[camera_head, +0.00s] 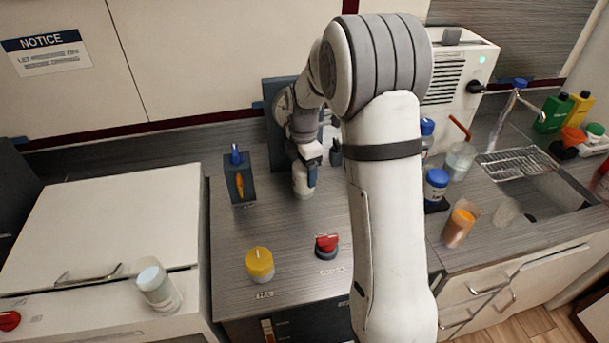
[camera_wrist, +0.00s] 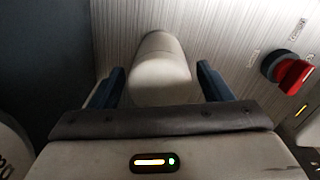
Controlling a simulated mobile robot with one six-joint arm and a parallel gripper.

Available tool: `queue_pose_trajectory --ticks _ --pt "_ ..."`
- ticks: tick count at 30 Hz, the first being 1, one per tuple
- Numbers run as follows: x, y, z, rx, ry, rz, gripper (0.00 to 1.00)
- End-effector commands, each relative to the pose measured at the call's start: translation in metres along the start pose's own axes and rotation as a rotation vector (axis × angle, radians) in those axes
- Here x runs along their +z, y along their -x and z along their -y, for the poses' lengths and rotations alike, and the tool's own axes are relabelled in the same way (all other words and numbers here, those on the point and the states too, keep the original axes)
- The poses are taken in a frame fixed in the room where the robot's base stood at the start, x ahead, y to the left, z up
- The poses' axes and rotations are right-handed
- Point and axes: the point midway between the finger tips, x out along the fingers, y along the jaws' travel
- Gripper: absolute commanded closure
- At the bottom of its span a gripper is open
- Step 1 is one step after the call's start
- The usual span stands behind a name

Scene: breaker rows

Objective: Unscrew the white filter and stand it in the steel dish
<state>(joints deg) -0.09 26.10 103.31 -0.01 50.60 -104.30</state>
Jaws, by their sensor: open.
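The white filter (camera_head: 302,184) is a pale cylinder below my gripper (camera_head: 307,168) in the head view, partly hidden by it. In the wrist view the filter (camera_wrist: 160,72) lies between the two blue fingers of my gripper (camera_wrist: 161,82), with a visible gap on each side. The gripper is open and not closed on it. I cannot tell from these frames how the filter is attached. I cannot make out a steel dish in either view; my arm hides part of the counter.
A dark upright panel (camera_head: 275,120) stands behind the gripper. A blue-handled part on a dark block (camera_head: 240,185) is to the left.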

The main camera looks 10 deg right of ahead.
Motion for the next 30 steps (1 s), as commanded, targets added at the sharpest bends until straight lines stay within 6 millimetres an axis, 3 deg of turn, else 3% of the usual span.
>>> queue_pose_trajectory --ticks 5,30 --pt "0.0000 0.0000 -0.0001 0.000 -0.130 0.000 0.28" --pt "-0.0001 0.0002 -0.0001 0.000 -1.261 0.000 0.28"
